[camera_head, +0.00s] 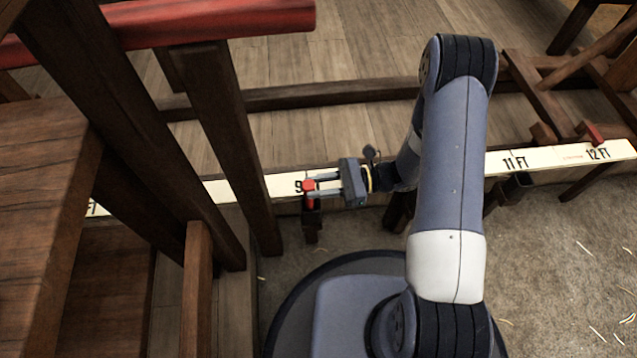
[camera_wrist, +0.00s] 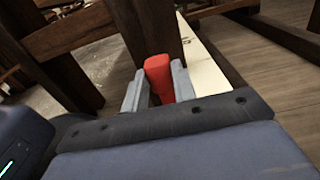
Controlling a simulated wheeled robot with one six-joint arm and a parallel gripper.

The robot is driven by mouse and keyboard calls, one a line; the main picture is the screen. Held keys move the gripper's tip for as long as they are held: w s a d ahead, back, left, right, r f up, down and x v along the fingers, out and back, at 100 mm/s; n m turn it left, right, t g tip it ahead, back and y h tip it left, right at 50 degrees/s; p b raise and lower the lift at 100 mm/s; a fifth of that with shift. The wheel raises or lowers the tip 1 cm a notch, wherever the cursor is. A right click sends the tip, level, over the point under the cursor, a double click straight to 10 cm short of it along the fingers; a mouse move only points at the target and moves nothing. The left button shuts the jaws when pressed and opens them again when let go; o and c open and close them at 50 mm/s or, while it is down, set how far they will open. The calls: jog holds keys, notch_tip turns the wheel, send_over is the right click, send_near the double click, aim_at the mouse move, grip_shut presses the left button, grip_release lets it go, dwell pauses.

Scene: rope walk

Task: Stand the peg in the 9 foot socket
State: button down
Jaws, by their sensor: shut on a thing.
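The red peg (camera_head: 308,186) is between the fingers of my gripper (camera_head: 317,189), which is shut on it. In the wrist view the peg (camera_wrist: 159,72) stands up between the two grey fingers (camera_wrist: 158,90). The peg is at the 9 mark of the pale measuring strip (camera_head: 245,189), whose label my gripper partly covers. A dark socket block (camera_head: 312,224) is at the strip's front edge, right below the peg in the head view. I cannot tell whether the peg's lower end is inside the socket or just above it.
Dark wooden posts (camera_head: 225,130) and a red rail (camera_head: 200,22) stand close left of my gripper. Another dark socket (camera_head: 513,187) is by the 11 FT mark. A red piece (camera_head: 592,134) is at the 12 FT mark. Floor at the lower right is open, with scattered straw.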

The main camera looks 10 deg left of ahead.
jog(key=shift+f, duration=0.4)
jog(key=c, duration=1.1)
grip_release()
jog(key=p+v, duration=0.3)
jog(key=v, duration=0.7)
jog(key=shift+w+d, duration=0.15)
jog(key=shift+d, duration=0.25)
